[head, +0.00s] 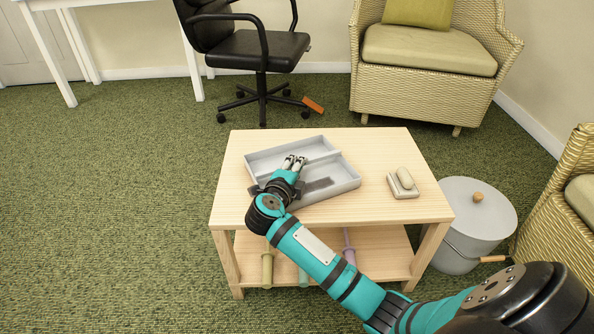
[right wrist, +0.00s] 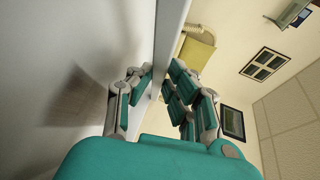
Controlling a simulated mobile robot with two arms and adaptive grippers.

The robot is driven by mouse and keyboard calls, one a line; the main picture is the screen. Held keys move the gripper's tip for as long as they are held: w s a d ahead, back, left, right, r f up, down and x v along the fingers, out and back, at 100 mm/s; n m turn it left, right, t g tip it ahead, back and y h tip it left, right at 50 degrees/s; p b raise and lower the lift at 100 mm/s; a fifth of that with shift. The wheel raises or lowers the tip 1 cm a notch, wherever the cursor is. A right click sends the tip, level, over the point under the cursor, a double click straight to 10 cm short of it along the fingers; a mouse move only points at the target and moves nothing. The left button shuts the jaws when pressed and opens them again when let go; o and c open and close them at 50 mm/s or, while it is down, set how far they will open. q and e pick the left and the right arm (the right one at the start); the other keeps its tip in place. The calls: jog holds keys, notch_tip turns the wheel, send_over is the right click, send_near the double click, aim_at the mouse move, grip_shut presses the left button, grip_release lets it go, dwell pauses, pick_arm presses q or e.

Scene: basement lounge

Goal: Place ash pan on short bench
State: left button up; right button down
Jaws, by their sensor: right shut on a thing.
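The ash pan (head: 335,178) is a shallow grey tray with raised walls and a divider. It is over the top of the short wooden bench (head: 375,148); I cannot tell whether it rests flat on it or is held just above. My right gripper (head: 292,163) reaches over the pan's near left side and is shut on it. In the right wrist view the fingers (right wrist: 158,88) stand on either side of a grey wall of the pan (right wrist: 170,35). My left gripper is not in view.
A soap-like bar on a small grey dish (head: 403,191) sits at the bench's right end. Handled items (head: 267,268) are on its lower shelf. A lidded grey bin (head: 478,222) stands to the right. An office chair (head: 262,50) and a wicker armchair (head: 430,90) are behind. Carpet at left is clear.

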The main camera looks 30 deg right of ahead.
jog(key=shift+r, duration=0.1)
jog(key=c, duration=1.7)
grip_release()
jog(key=shift+c, duration=0.2)
jog(key=o, duration=0.5)
jog(key=shift+c, duration=0.2)
